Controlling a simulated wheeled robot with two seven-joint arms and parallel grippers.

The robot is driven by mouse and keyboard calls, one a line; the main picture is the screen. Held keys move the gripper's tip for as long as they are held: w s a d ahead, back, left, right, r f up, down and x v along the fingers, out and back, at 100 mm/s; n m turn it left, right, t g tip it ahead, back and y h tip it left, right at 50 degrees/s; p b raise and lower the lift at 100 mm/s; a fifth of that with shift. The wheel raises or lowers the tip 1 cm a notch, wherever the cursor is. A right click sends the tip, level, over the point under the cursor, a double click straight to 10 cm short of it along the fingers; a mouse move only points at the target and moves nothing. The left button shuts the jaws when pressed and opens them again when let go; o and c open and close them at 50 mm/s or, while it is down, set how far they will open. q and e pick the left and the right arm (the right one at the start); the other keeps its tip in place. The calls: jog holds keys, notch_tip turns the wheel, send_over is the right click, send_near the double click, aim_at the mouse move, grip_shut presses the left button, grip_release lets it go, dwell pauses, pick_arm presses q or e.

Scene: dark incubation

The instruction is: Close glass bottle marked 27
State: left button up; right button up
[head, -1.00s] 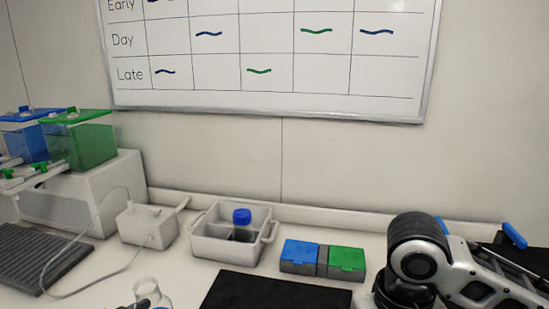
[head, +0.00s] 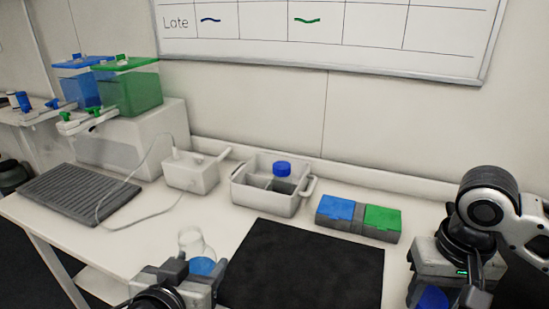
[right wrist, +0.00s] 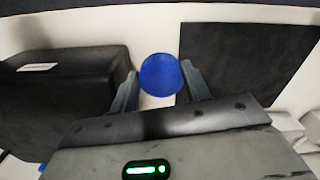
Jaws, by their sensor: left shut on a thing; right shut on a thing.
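A clear glass bottle (head: 192,243) with blue liquid stands at the bottom of the head view, its neck showing no cap. My left gripper (head: 185,283) is shut on it. I can read no number on the bottle. My right gripper (right wrist: 160,85) is shut on a round blue cap (right wrist: 161,74), which sits between its two fingers in the right wrist view. The cap also shows in the head view (head: 432,298) at the lower right, well apart from the bottle.
A white bin (head: 262,201) holds a blue-capped bottle (head: 282,170). A blue-and-grey box (head: 337,209) and a green-lidded box (head: 382,217) stand right of it. A black mat (head: 300,262) lies bare between my grippers. A ribbed grey plate (head: 75,190) and cabled white device (head: 192,177) are left.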

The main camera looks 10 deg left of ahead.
pick_arm(q)
jog(key=w+d+r+m+g+h, duration=0.1)
jog(key=d+m+g+h, duration=0.2)
jog(key=d+m+h, duration=0.5)
jog(key=d, duration=0.6)
jog(key=shift+h, duration=0.4)
pick_arm(e)
jog(key=a+r+n, duration=0.2)
jog(key=a+r, duration=0.6)
jog(key=a, duration=0.3)
jog(key=a+r+n, duration=0.3)
jog(key=a+r, duration=0.6)
jog(key=a, duration=0.3)
jog(key=shift+w+a+r, duration=0.2)
jog(key=shift+w+a, duration=0.1)
jog(key=shift+f, duration=0.1)
jog(key=shift+f, duration=1.9)
